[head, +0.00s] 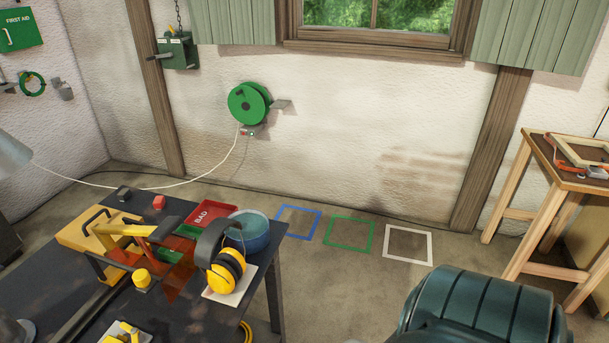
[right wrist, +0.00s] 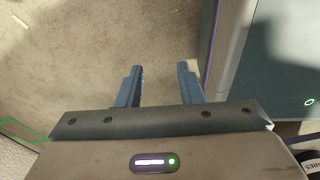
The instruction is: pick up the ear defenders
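The ear defenders (head: 229,272) have yellow ear cups and a thick dark headband. They stand on a white square (head: 240,291) at the right end of the dark workbench, headband up, in front of a blue-grey round tub (head: 249,231). No gripper is near them in the head view. My right gripper (right wrist: 160,84) shows only in the right wrist view. Its two blue fingers are apart with nothing between them, above bare floor. The ear defenders are not in that view. My left gripper is not in view.
A red BAD tray (head: 209,216), an orange-red translucent sheet and yellow tools crowd the bench (head: 262,268) left of the ear defenders. A large dark teal ribbed object (head: 480,310) stands at lower right. Floor with blue, green and white outlined squares (head: 408,244) is clear.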

